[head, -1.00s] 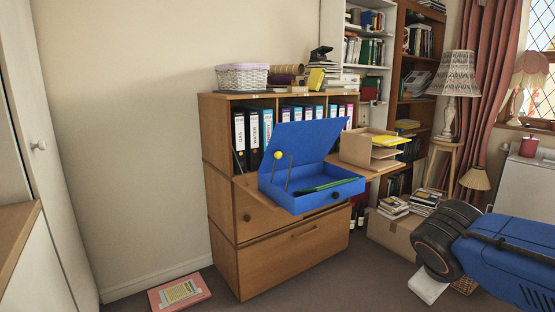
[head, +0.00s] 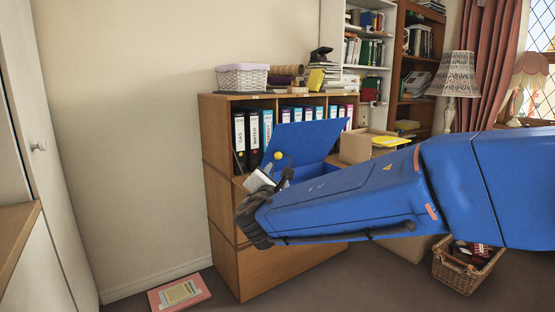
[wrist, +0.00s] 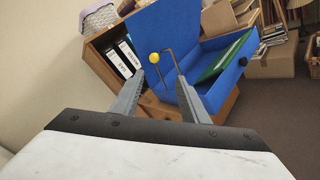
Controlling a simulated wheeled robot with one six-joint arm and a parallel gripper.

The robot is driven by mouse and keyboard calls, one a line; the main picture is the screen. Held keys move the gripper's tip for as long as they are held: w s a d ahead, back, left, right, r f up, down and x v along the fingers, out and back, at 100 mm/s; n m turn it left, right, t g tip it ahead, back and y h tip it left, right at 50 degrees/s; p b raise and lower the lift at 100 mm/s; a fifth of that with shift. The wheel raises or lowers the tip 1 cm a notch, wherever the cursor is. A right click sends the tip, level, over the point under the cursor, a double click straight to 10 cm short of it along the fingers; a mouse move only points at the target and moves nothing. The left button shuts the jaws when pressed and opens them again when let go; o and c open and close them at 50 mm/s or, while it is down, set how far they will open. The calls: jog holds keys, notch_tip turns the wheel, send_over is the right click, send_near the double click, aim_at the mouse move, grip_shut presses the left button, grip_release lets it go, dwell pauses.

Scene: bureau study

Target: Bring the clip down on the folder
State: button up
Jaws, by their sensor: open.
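The blue box file (head: 308,139) stands open on the drop-front of the wooden bureau, its lid raised at the back. The clip is a bent wire with a yellow ball (head: 278,156); in the wrist view the clip (wrist: 154,57) stands raised inside the box. The green folder (wrist: 222,58) lies in the box to the right of the clip. My gripper (wrist: 159,78) is open and empty, its fingers pointing at the clip, with the yellow ball seen between the fingertips. Whether they touch cannot be told. In the head view my arm hides the folder and most of the box tray.
The wooden bureau (head: 224,117) holds several ring binders (head: 253,132) behind the lid. A cardboard letter tray (head: 355,147) stands right of the box. A wicker basket (head: 468,268) is on the floor at right. A pink book (head: 180,292) lies on the floor at left.

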jog(key=a, duration=0.1)
send_near(277, 157)
jog(key=w, duration=0.6)
jog(key=w+d, duration=0.1)
jog(key=w, duration=0.2)
jog(key=shift+w+f, duration=0.1)
jog(key=shift+w, duration=0.2)
jog(key=shift+c, duration=0.6)
grip_shut()
